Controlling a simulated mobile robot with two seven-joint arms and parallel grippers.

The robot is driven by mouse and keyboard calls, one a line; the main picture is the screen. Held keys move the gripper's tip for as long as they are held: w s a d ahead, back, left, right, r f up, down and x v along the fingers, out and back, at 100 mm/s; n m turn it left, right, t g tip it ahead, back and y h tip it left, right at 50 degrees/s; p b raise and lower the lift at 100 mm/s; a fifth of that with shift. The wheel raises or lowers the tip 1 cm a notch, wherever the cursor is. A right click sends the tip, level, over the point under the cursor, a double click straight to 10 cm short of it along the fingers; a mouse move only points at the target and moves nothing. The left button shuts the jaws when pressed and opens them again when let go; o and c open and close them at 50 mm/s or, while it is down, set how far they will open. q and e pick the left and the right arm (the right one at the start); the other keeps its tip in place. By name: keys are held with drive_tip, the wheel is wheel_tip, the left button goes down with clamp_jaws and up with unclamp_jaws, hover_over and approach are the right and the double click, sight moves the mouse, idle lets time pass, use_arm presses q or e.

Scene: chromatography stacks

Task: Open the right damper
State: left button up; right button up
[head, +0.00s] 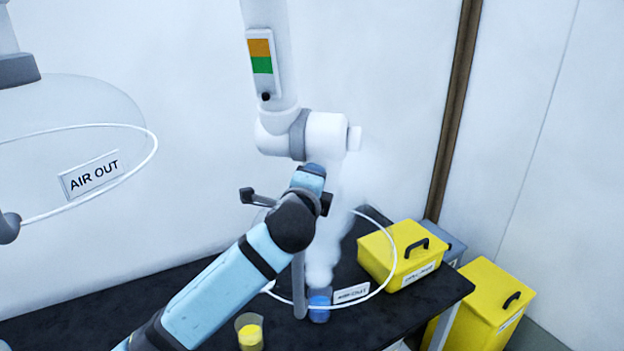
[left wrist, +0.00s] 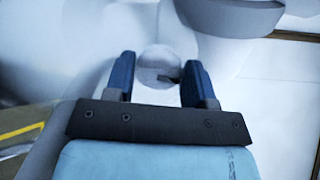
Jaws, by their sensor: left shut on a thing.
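The right duct (head: 300,135) is a white jointed pipe with a grey collar, hanging over the black bench. A plate (head: 260,62) on it carries an orange and a green field, with a small black knob (head: 265,97) below. My left arm reaches in from the bottom to just below the joint. In the head view my left gripper (head: 310,172) is at the duct, its fingertips mostly hidden. In the left wrist view its two blue fingers (left wrist: 155,80) are on either side of a pale round part, which I take for the right damper's handle (left wrist: 157,62). My right gripper is not visible.
White vapour (head: 350,185) rises beside the right duct from a blue-based vessel (head: 319,305). A clear hood ring labelled AIR OUT (head: 352,293) surrounds it. A beaker of yellow matter (head: 249,333) stands near my arm. Yellow boxes (head: 402,255) are right; another hood (head: 75,130) is left.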

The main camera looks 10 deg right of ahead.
use_arm(q)
drive_tip(key=shift+n, duration=1)
drive_tip(key=shift+h+p, duration=0.3)
drive_tip(key=o, duration=0.9)
drive_tip(key=b+v, duration=0.1)
drive_tip(key=v, duration=1.1)
drive_tip(key=shift+s+r, duration=0.1)
drive_tip(key=shift+s, duration=0.05)
drive_tip(key=shift+s+a+r+b, duration=0.1)
drive_tip(key=shift+s+a+b, duration=0.2)
drive_tip(key=shift+s, duration=0.35)
